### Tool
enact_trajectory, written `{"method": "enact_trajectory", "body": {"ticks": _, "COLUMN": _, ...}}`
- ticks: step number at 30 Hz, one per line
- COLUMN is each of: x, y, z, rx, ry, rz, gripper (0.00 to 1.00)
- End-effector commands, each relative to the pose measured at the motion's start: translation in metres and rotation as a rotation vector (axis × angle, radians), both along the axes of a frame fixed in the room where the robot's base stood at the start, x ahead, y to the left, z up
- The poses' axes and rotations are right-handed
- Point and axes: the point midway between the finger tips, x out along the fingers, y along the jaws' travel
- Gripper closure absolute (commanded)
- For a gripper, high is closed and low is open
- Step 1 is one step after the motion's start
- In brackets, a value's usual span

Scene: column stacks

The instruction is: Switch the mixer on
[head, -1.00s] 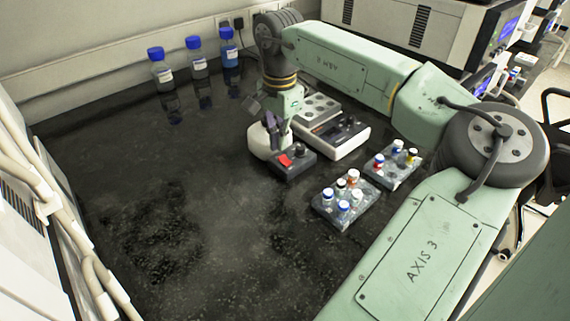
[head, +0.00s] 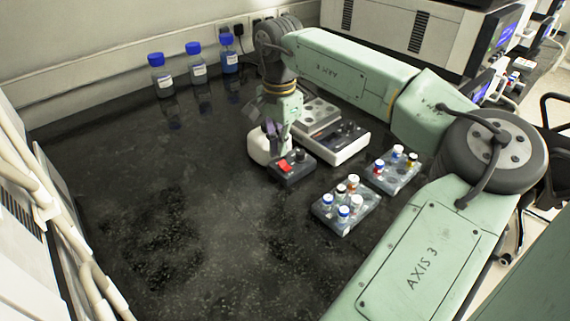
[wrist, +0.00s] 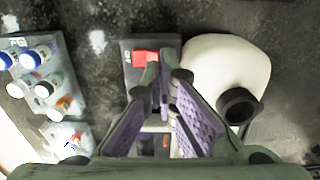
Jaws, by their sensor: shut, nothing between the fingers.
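The mixer has a rounded white body (head: 259,150) with a black cup on top, seen in the wrist view (wrist: 238,104). Beside it is a dark grey box with a red rocker switch (head: 284,165) and a black knob (head: 300,155). The red switch also shows in the wrist view (wrist: 145,56), at the far end of the box. My gripper (head: 273,148) is shut and empty. In the wrist view its fingertips (wrist: 165,82) appear over the box, just beside the red switch. I cannot tell whether they touch it.
Two vial racks (head: 346,212) (head: 394,170) stand right of the mixer. A white and grey device (head: 340,143) is behind it. Blue-capped bottles (head: 161,78) line the back wall. The bench (head: 170,210) is clear at left and front.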

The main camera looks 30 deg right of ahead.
Motion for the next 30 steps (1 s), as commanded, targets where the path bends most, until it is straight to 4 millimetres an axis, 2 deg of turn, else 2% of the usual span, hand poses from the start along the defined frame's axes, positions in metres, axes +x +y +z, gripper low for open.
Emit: {"method": "enact_trajectory", "body": {"ticks": 30, "x": 0.0000, "y": 0.0000, "z": -0.0091, "rx": 0.000, "ry": 0.000, "rz": 0.000, "gripper": 1.00}}
